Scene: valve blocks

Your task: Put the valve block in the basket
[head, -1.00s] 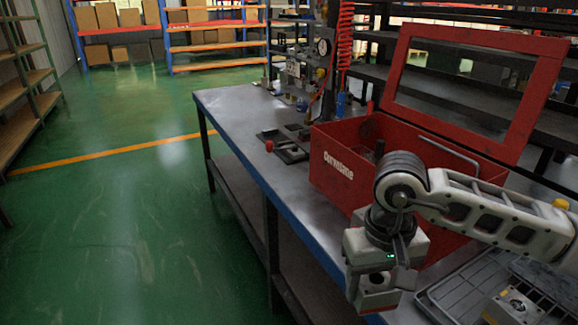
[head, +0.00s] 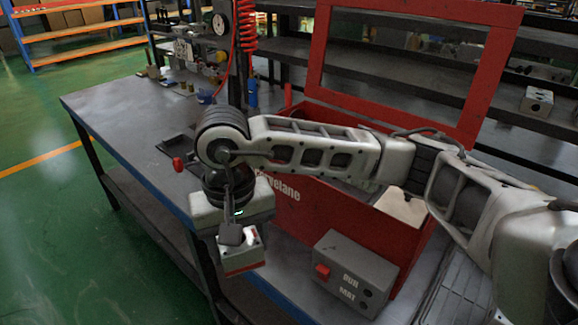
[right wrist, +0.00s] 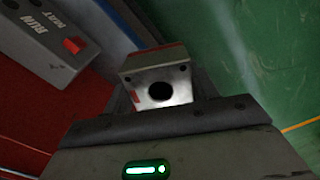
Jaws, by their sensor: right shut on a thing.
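My right gripper (head: 230,234) points down in the head view, left of the red open box and by the blue front edge of the bench. It is shut on a valve block (head: 243,260), a pale grey block with red on it. In the right wrist view the valve block (right wrist: 163,88) shows a face with a round dark hole, held between the fingers. The red box (head: 385,255), the only basket-like container I see, stands on the bench with its framed lid up. My arm hides part of it and its inside. My left gripper is not in view.
A grey control box (head: 355,275) with a red button stands in front of the red box; it also shows in the right wrist view (right wrist: 45,45). A ribbed tray (head: 450,290) lies at right. Another block (head: 537,101) sits on the back shelf. Green floor lies left.

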